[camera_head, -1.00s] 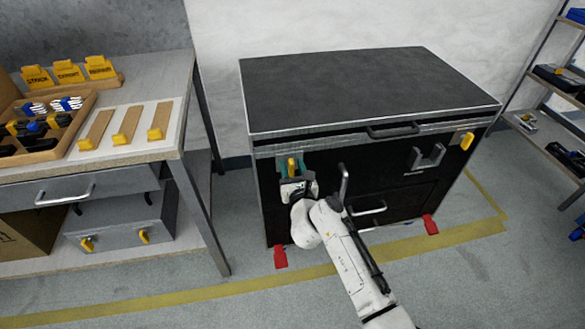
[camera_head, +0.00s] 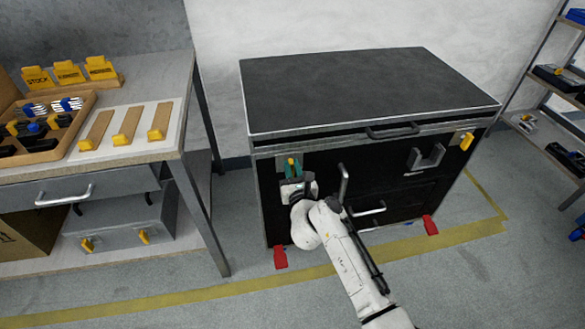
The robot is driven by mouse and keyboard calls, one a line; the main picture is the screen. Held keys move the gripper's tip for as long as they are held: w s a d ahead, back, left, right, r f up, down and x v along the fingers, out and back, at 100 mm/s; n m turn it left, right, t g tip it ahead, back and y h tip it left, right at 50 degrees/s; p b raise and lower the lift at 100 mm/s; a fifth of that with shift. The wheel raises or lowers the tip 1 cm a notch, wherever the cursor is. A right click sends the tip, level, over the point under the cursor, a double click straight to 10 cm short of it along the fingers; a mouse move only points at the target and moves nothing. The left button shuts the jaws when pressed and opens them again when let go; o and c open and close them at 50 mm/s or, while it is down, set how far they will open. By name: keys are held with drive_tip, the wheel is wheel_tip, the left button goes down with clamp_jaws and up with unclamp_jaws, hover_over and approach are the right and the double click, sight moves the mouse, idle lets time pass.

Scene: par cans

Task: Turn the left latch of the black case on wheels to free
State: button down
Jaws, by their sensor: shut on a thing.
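The black case on wheels (camera_head: 360,90) stands against the wall with its lid down. Its left latch (camera_head: 291,164) is a yellow piece near the top left of the front, and only its upper part shows. My gripper (camera_head: 293,178) is at that latch and shut on it, coming from below. My gripper and wrist hide the lower part of the latch, so its exact angle is hard to tell. The right latch (camera_head: 467,141) is yellow and sits at the top right of the front, tilted.
Bar handles (camera_head: 345,182) and a grey bracket (camera_head: 426,157) stick out from the case front. Red wheel pedals (camera_head: 280,258) are at its foot. A workbench (camera_head: 182,120) with trays stands left, and shelves (camera_head: 535,135) stand right.

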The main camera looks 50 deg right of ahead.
drive_tip(key=shift+w+r, duration=0.1)
drive_tip(key=n, duration=0.1)
drive_tip(key=n+p, duration=0.2)
drive_tip(key=n, duration=0.1)
drive_tip(key=shift+w+a+r, duration=0.1)
drive_tip(key=shift+w+a, duration=0.1)
drive_tip(key=shift+a, duration=0.1)
drive_tip(key=n, duration=0.1)
drive_tip(key=n+p, duration=0.1)
drive_tip(key=n, duration=0.1)
drive_tip(key=n+p, duration=0.1)
drive_tip(key=shift+w+a+f+n, duration=0.2)
drive_tip(key=shift+a+n, duration=0.05)
drive_tip(key=shift+n, duration=0.05)
drive_tip(key=n, duration=0.1)
drive_tip(key=n+p, duration=0.1)
drive_tip(key=n, duration=0.2)
drive_tip(key=shift+w+a+f, duration=0.15)
drive_tip(key=shift+a+f, duration=0.05)
drive_tip(key=shift+f, duration=0.1)
drive_tip(key=n, duration=0.2)
drive_tip(key=f+n+p, duration=0.1)
drive_tip(key=n, duration=0.2)
drive_tip(key=shift+p, duration=0.3)
drive_tip(key=c, duration=1.1)
unclamp_jaws()
drive_tip(key=shift+f, duration=0.1)
